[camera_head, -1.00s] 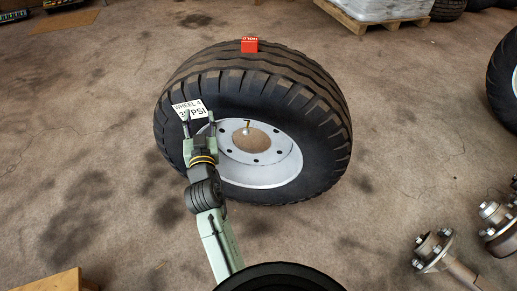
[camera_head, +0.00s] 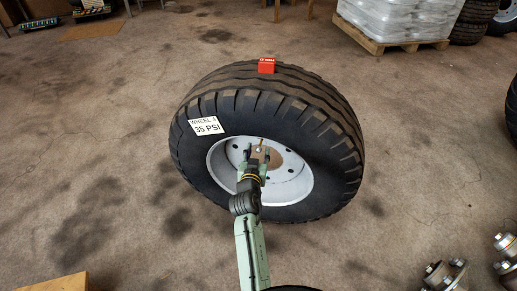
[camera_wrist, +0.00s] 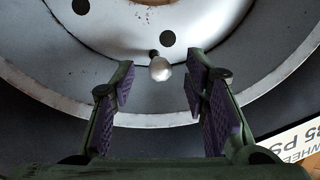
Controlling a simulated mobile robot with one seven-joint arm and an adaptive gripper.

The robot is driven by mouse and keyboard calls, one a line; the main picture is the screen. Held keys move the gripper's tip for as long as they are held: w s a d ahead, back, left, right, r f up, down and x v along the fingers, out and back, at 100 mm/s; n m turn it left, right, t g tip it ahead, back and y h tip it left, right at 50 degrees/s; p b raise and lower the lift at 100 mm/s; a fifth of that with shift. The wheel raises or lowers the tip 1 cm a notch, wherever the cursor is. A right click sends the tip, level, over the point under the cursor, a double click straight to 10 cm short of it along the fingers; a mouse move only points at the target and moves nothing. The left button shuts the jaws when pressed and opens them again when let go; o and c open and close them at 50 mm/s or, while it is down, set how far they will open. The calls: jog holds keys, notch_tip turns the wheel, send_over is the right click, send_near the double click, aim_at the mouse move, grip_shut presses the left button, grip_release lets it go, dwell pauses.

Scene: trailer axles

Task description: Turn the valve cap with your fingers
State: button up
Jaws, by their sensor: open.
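The valve cap (camera_wrist: 160,69) is a small pale rounded knob on a short dark stem at the wheel rim in the wrist view. It is tiny in the head view (camera_head: 258,149). My gripper (camera_wrist: 160,84) is open, with a purple-padded finger on each side of the cap's line. The cap shows between the fingertips, at about their level in the picture, and neither finger touches it. How far beyond the tips it lies is hard to tell. In the head view my gripper (camera_head: 254,155) is in front of the white rim (camera_head: 302,187).
Metal axle parts (camera_head: 443,274) lie at lower right. A loaded pallet (camera_head: 390,38) stands behind.

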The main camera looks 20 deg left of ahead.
jog(key=shift+x, duration=1.1)
jog(key=shift+c, duration=0.4)
grip_shut()
jog(key=c, duration=0.6)
grip_release()
grip_shut()
